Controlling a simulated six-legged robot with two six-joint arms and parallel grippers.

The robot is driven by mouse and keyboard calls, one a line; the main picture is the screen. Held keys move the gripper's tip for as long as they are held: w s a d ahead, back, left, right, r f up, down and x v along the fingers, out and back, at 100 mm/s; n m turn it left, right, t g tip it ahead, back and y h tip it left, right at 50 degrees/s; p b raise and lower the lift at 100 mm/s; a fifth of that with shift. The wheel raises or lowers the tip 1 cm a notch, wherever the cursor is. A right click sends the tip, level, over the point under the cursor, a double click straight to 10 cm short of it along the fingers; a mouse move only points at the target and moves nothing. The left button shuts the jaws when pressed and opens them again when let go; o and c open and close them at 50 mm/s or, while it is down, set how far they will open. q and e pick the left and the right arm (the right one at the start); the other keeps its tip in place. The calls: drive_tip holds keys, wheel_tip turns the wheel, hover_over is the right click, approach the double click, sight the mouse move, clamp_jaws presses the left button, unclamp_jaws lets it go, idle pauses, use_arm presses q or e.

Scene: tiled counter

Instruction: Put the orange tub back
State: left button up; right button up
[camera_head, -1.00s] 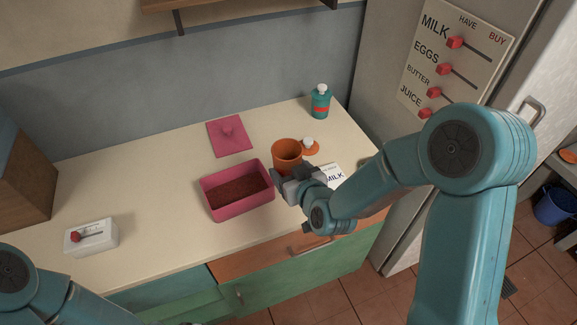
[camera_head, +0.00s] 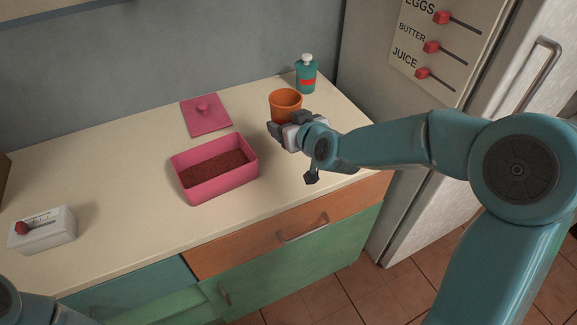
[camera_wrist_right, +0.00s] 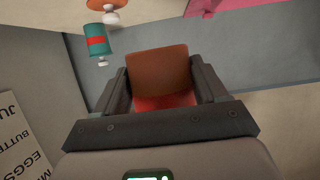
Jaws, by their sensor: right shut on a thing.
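The orange tub (camera_head: 286,100) is upright and open at the top in the head view, at the back right of the counter. My right gripper (camera_head: 289,128) is shut on it, with a finger on either side in the wrist view (camera_wrist_right: 160,85). The tub appears raised above the counter. An orange lid with a pale knob (camera_wrist_right: 108,4) shows at the top edge of the wrist view; it is hidden in the head view. Only a part of my left arm shows at the lower left; its gripper is out of view.
A pink box (camera_head: 215,190) with brown contents stands left of the tub, its pink lid (camera_head: 206,116) behind it. A teal bottle (camera_head: 306,76) stands at the back right. A white device with a red knob (camera_head: 42,230) is at left. The counter's middle left is clear.

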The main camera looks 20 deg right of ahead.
sight(289, 167)
wheel_tip(289, 167, down, 10)
drive_tip(key=shift+s+f+b, duration=0.1)
drive_tip(key=shift+f+b, duration=0.15)
drive_tip(key=shift+b, duration=0.25)
drive_tip(key=shift+f, duration=0.45)
drive_tip(key=shift+r, duration=0.1)
drive_tip(key=shift+f+b, duration=0.25)
drive_tip(key=shift+b, duration=0.05)
drive_tip(key=o, duration=1.3)
drive_tip(key=shift+o, duration=0.2)
drive_tip(key=shift+r, duration=0.1)
